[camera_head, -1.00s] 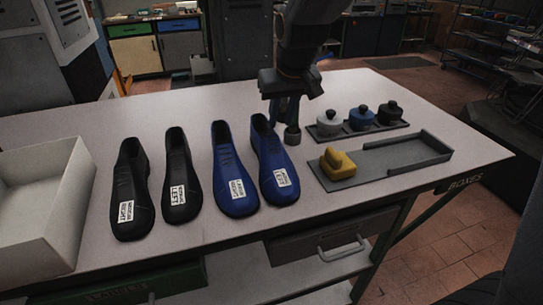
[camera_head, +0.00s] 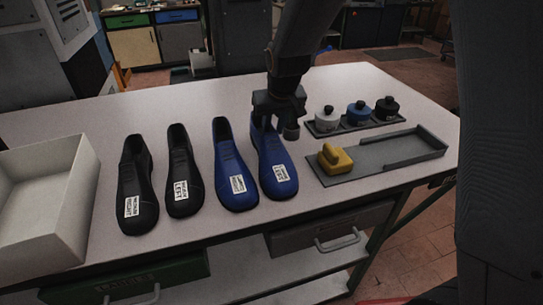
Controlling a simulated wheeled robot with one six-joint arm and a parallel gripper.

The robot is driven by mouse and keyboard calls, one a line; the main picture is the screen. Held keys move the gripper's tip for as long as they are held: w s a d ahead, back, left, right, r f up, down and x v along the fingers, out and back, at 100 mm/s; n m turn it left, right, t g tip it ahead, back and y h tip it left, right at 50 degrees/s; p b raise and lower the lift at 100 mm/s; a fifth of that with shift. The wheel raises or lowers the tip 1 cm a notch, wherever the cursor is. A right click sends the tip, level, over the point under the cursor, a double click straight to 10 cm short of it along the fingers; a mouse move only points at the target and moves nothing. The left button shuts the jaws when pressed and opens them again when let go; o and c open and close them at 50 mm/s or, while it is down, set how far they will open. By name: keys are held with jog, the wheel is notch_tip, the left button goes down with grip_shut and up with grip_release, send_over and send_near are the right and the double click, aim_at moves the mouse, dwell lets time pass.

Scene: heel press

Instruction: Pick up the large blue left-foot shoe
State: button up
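The large blue left-foot shoe (camera_head: 273,169) stands on the white table, toe toward me, the rightmost of the row of shoes. Its white label reads LEFT. My gripper (camera_head: 278,127) is down at its heel end, pointing downward. One finger shows at the right side of the heel. The other finger is at the shoe's opening and partly hidden, so I cannot tell whether the fingers touch or grip the shoe. The other blue shoe (camera_head: 233,166), with its own white label, stands close on the left.
Two black shoes (camera_head: 137,187) (camera_head: 182,172) stand further left, beside a white open box (camera_head: 84,205). On the right are a grey tray (camera_head: 390,150) with a yellow handled block (camera_head: 334,158) and a dark rack with white, blue and black lidded pots (camera_head: 358,113).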

jog(key=shift+c, duration=0.5)
grip_shut()
dwell(0.8)
